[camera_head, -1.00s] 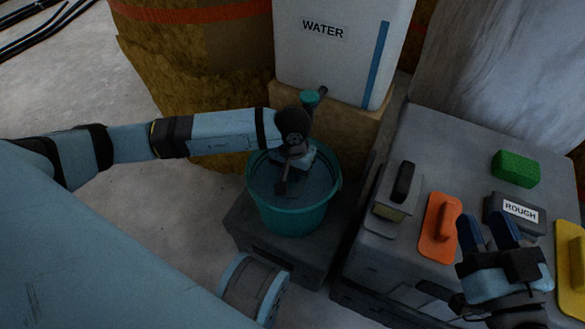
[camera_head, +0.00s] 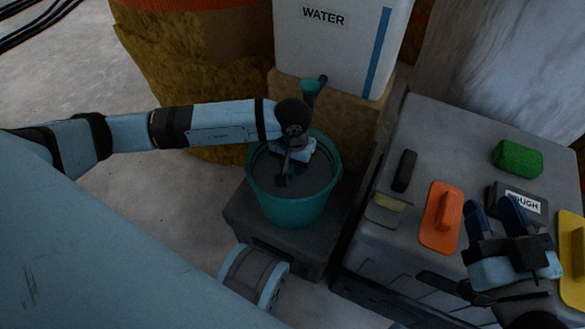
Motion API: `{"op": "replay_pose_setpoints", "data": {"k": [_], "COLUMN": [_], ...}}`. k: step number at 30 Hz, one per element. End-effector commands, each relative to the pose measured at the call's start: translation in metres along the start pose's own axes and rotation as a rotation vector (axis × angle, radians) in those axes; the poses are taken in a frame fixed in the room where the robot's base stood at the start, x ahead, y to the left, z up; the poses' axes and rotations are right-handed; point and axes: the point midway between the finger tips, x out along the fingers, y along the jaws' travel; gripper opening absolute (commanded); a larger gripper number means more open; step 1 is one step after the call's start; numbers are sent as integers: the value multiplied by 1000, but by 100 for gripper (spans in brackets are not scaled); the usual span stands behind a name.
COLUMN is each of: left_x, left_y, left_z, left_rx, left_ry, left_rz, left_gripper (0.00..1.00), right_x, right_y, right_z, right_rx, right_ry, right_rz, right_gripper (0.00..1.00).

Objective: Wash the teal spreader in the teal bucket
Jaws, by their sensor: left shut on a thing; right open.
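The teal bucket (camera_head: 293,211) stands on a dark grey block below the water container, with dark grey liquid inside. My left gripper (camera_head: 291,172) reaches down into the bucket's mouth from the left and is shut. The thing in its jaws is mostly hidden by the hand. Only a small bluish bit shows at the liquid, and I take it to be the teal spreader, which shows nowhere else. My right gripper (camera_head: 495,209) is open and empty, low over the right side of the grey bench top.
The white water container (camera_head: 336,48) with a teal tap (camera_head: 310,95) stands behind the bucket. On the grey bench (camera_head: 385,262) lie an orange float (camera_head: 442,215), a green block (camera_head: 517,158), a dark block labelled ROUGH (camera_head: 520,201), a yellow float (camera_head: 572,255) and a black-handled tool (camera_head: 404,171).

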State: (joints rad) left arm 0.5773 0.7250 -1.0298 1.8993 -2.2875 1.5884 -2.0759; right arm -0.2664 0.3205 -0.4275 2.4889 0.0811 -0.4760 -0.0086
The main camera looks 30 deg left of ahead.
Motion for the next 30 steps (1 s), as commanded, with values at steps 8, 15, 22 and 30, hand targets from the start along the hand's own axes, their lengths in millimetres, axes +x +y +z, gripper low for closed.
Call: {"op": "replay_pose_setpoints", "data": {"k": [8,15,22,30], "left_x": [-7,1,5,-4], "left_y": [0,0,0,0], "left_z": [0,0,0,0], "left_rx": [0,0,0,1], "left_ry": [-1,0,1,1], "left_rz": [1,0,1,0], "left_gripper": [6,6,6,6], "right_x": [0,0,0,0], "right_y": [1,0,0,0], "right_z": [-4,4,8,3], "right_rx": [0,0,1,1], "right_ry": [0,0,-2,-2], "right_rz": [1,1,2,1], "right_gripper": [43,43,43,43]}}
